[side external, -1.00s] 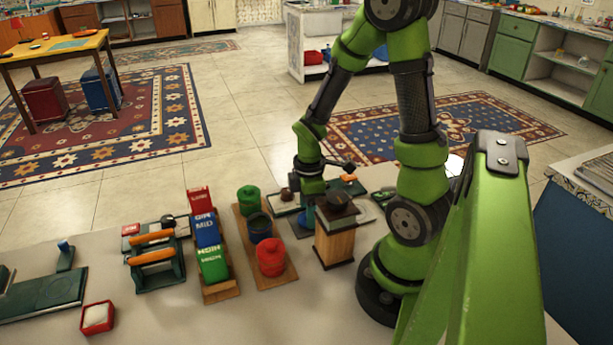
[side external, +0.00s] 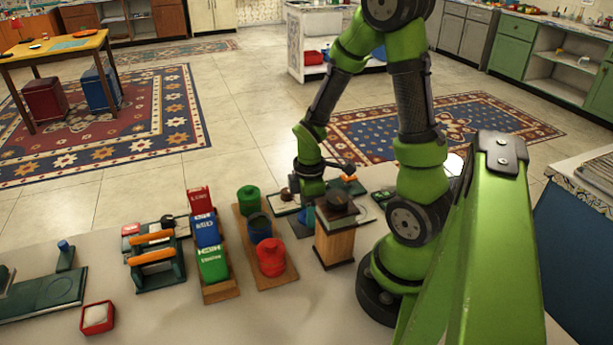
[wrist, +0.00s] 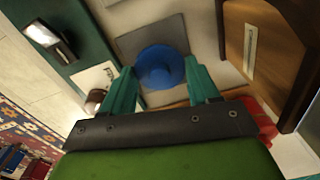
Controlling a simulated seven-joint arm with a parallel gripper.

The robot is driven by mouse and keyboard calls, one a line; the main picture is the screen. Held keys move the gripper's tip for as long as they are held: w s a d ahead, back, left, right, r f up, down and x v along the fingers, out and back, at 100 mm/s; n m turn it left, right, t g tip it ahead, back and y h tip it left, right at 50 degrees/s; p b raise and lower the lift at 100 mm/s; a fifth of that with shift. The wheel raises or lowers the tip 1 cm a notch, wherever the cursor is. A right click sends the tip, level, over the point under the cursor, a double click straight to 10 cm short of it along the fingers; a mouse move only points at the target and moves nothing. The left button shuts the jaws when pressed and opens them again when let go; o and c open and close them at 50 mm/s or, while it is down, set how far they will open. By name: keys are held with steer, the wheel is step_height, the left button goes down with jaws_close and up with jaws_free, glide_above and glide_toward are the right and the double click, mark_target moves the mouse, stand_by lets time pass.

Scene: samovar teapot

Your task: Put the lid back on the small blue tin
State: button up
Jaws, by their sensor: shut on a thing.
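The small blue tin (side external: 260,228) stands between a green tin and a red tin on a wooden board in the side view. Its top looks open and dark inside. The round blue lid (wrist: 161,68) with a small knob shows in the wrist view, over a grey square pad (wrist: 130,42). My gripper (side external: 309,203) is low behind a wooden box, to the right of the tins. In the wrist view its teal fingers are on both sides of the lid, shut on it. I cannot tell whether the lid still touches the pad.
The green tin (side external: 249,199) and red tin (side external: 271,257) flank the blue tin closely. The wooden box (side external: 335,243) with a dark top stands just in front of my gripper. Labelled packets (side external: 207,231) stand left of the tins. Bare table lies in front.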

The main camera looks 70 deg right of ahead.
steer(key=r, duration=0.8)
steer(key=shift+w+a+r, duration=0.15)
steer(key=shift+a+r, duration=0.15)
steer(key=w+a+r+n, duration=0.3)
steer(key=w+a+n, duration=0.3)
steer(key=w+a, duration=0.25)
steer(key=shift+s+f, duration=0.15)
steer(key=shift+f, duration=1.45)
steer(key=shift+s+f, duration=0.1)
steer(key=shift+f, duration=1.5)
steer(key=shift+f, duration=0.15)
steer(key=o, duration=1.3)
steer(key=shift+r, duration=3.5)
